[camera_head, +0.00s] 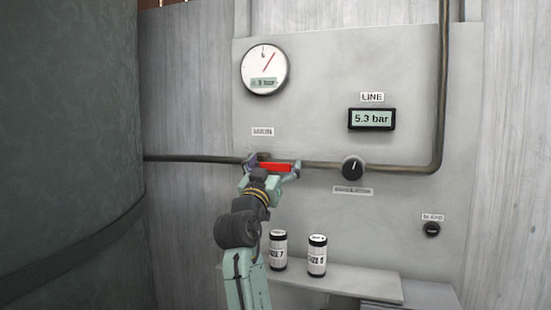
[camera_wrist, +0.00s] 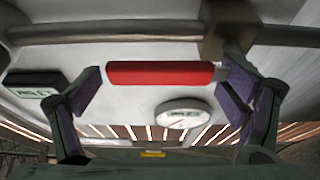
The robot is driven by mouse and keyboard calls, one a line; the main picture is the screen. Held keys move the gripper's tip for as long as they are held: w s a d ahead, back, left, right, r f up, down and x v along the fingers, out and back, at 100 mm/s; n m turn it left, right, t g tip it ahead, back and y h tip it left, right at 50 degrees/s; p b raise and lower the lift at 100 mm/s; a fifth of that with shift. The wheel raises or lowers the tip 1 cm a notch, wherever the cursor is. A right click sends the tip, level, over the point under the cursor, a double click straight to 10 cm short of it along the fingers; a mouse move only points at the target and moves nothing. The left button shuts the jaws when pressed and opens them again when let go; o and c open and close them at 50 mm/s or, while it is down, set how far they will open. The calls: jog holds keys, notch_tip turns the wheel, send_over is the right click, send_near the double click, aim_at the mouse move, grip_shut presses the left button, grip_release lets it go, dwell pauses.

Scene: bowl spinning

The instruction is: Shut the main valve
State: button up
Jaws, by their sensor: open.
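The main valve's red lever handle (camera_head: 275,167) shows below the MAIN label (camera_head: 262,132), at the horizontal pipe. In the wrist view the red handle (camera_wrist: 160,74) lies roughly parallel to the pipe (camera_wrist: 110,31), next to the brownish valve body (camera_wrist: 229,30). My gripper (camera_head: 274,171) is open, with one finger near each end of the handle. In the wrist view my gripper (camera_wrist: 158,86) spans the handle lengthwise. The right finger looks close to the handle's end there; I cannot tell whether it touches. A gap shows at the left finger.
A round gauge (camera_head: 265,70) and a LINE display (camera_head: 371,118) reading 5.3 bar are on the panel. A black knob (camera_head: 353,168) sits right of the valve, another (camera_head: 432,229) lower right. Two canisters (camera_head: 278,250) (camera_head: 317,256) stand on a shelf below. A dark tank (camera_head: 70,150) fills the left.

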jog(key=shift+w, duration=0.2)
jog(key=c, duration=1.7)
